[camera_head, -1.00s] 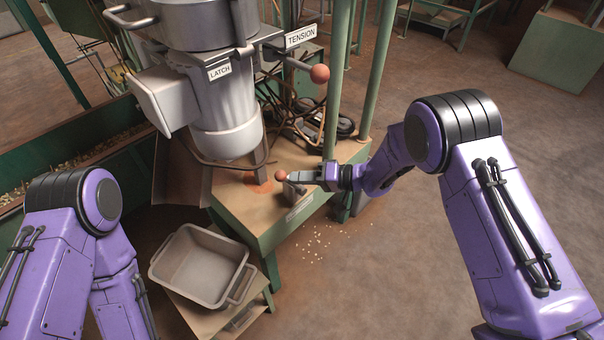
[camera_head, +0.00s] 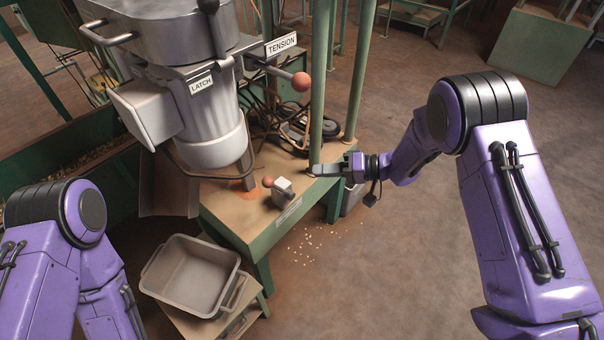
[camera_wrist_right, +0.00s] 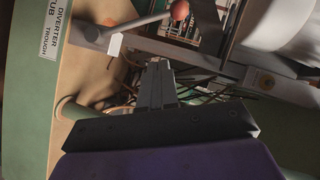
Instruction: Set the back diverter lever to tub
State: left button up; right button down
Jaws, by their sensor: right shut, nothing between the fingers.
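The diverter lever has a red-brown ball knob (camera_head: 267,182) beside its grey block (camera_head: 283,188) at the green-edged table's front corner. In the right wrist view, its rod (camera_wrist_right: 145,21) runs from the block toward the knob (camera_wrist_right: 180,10). A plate (camera_wrist_right: 52,30) there reads DIVERTER, TUB, TROUGH. The lever leans toward the TUB end of the plate, as far as I can tell. My right gripper (camera_head: 312,170) is shut and empty, to the right of the lever and apart from it. Its fingers show in the wrist view (camera_wrist_right: 157,68). My left gripper is out of view.
A grey tub (camera_head: 190,275) stands on a low stand in front of the table. A hopper machine with LATCH (camera_head: 201,85) and TENSION (camera_head: 281,45) signs rises above. Green posts (camera_head: 322,80) stand behind my right gripper. Open floor lies to the right.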

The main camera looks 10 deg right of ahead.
jog(key=shift+v, duration=1.6)
jog(key=s+d+f+m+t+h, duration=0.2)
jog(key=d+f+t+h, duration=0.1)
jog(key=f+h, duration=0.3)
jog(key=s+d+f+m+t+h, duration=0.2)
jog(key=d+f+t+h, duration=0.2)
jog(key=f+h, duration=0.15)
jog(key=s+d+f+m+g+h, duration=0.1)
jog(key=s+f+g+h, duration=0.2)
jog(key=s, duration=1.1)
jog(key=s+d+f+m+g+h, duration=0.1)
jog(key=s+f+g, duration=0.5)
jog(key=s, duration=0.9)
notch_tip(320, 180, down, 3)
jog(key=shift+s+d+r+m+h, duration=0.25)
jog(key=shift+d+m+h, duration=0.15)
jog(key=shift+d+h, duration=0.5)
jog(key=shift+a, duration=0.2)
